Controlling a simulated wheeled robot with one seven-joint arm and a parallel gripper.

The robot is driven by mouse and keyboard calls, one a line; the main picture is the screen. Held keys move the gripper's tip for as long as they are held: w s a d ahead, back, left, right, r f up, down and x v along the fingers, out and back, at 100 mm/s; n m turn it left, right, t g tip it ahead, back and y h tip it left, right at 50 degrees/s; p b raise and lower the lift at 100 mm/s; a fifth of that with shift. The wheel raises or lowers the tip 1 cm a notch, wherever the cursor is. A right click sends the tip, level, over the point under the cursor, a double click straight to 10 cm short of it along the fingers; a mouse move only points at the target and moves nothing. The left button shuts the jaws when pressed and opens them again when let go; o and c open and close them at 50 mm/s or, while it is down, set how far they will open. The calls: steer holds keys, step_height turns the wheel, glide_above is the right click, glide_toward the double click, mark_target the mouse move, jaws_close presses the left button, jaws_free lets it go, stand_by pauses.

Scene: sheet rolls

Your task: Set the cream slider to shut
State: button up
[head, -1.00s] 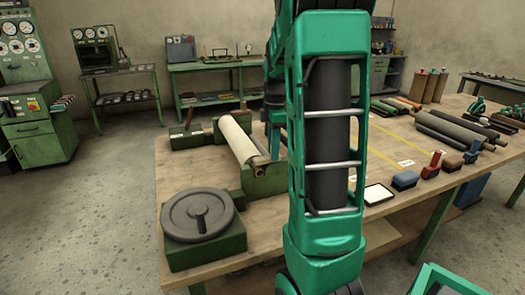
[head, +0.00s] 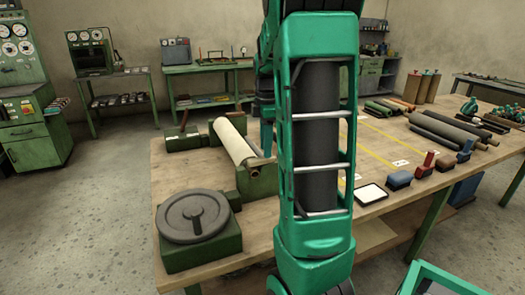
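I cannot make out a cream slider in the head view. The one large cream thing is a long roll (head: 233,140) lying across green blocks (head: 258,178) on the wooden workbench (head: 270,228). A dark round wheel with a handle (head: 195,217) lies flat on a green box (head: 203,247) at the bench's near left corner. A small green block with an upright lever (head: 183,138) stands at the far left edge. My teal arm crosses the middle of the view and hides part of the bench. My gripper does not show.
Right of my arm are a white-topped tray (head: 371,194), a blue block (head: 399,180) and several red-handled blocks. Dark and tan rolls (head: 450,130) lie farther right. Gauge cabinets (head: 28,100) and a green side table (head: 212,72) stand behind. Floor is clear at left.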

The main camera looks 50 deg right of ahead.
step_height(320, 180, up, 8)
steer(key=shift+w+r, duration=0.1)
steer(key=shift+r, duration=0.4)
steer(key=shift+a, duration=0.1)
